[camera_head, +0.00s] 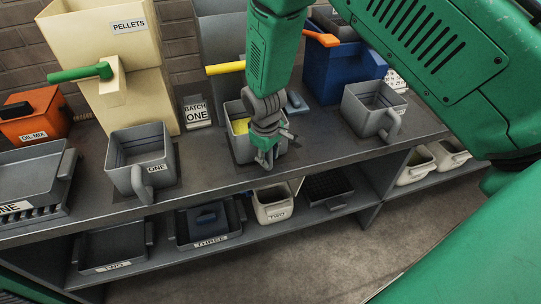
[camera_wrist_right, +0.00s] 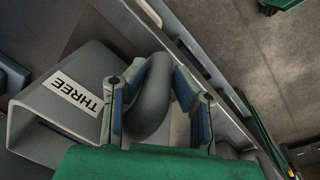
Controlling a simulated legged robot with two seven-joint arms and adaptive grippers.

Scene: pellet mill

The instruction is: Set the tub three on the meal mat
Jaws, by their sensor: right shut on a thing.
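Tub three (camera_wrist_right: 96,66) is a grey tub with a white THREE label in the right wrist view. Its curved grey handle (camera_wrist_right: 152,100) stands between the blue-grey fingers of my right gripper (camera_wrist_right: 158,88), which is shut on it. In the head view, the same tub (camera_head: 235,108) is at the middle of the counter, partly hidden behind my right gripper (camera_head: 266,158), with something yellow inside. I cannot tell whether it touches the counter. No mat labelled for meal can be read. My left gripper is not in view.
Tub one (camera_head: 122,178) stands on a dark patch to the left on the counter (camera_head: 210,172). Another grey tub (camera_head: 362,112) stands to the right. A cream pellets hopper (camera_head: 100,35), an orange oil mix box (camera_head: 32,122) and a blue machine (camera_head: 335,75) stand behind. Trays and bins fill the lower shelf.

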